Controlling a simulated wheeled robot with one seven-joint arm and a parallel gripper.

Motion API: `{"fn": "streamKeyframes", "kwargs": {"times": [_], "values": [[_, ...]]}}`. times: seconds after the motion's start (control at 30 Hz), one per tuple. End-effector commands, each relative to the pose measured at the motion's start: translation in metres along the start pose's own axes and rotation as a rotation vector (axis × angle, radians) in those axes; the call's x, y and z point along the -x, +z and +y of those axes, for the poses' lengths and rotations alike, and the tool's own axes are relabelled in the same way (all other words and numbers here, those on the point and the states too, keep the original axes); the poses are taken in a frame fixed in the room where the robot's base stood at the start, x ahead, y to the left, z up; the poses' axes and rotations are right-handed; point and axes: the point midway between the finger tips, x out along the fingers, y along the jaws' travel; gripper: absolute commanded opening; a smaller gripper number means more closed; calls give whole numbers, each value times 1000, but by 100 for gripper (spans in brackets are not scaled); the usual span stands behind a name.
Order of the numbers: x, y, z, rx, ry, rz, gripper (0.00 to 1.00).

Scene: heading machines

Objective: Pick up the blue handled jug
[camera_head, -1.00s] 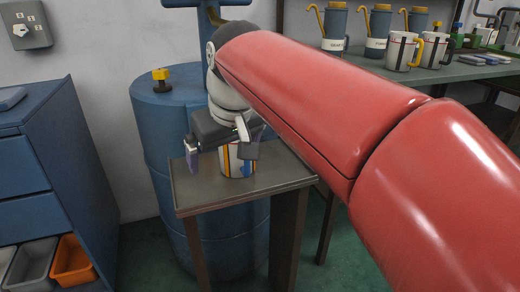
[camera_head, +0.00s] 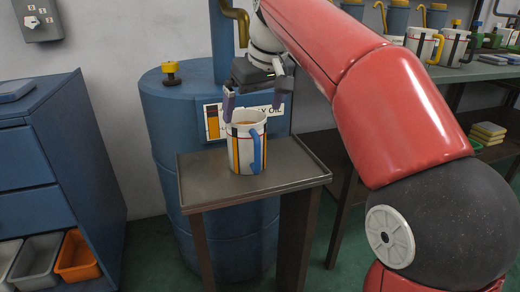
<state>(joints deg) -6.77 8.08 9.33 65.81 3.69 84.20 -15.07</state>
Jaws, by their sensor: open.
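The blue handled jug (camera_head: 241,149) stands upright on a small metal-topped table (camera_head: 205,185). It is white with orange, dark and red markings, and its blue handle (camera_head: 257,151) faces front right. My gripper (camera_head: 253,112) is above and slightly behind the jug's rim, pointing down. Its jaws are open, with one finger to the left of the jug's top and the other to the right. The jug is not held, and I cannot tell whether a finger touches it.
A blue drum (camera_head: 170,120) with a yellow cap stands behind the table. A blue drawer cabinet (camera_head: 40,160) with grey and orange bins is at left. A workbench (camera_head: 490,72) at right bears several mugs and canisters.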

Motion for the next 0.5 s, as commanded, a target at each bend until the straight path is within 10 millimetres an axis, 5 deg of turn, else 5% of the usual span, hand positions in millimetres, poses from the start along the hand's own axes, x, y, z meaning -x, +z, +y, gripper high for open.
{"fn": "streamKeyframes", "kwargs": {"times": [0.5], "values": [[-68, 0, -4, -1, -1, -2, 100]]}}
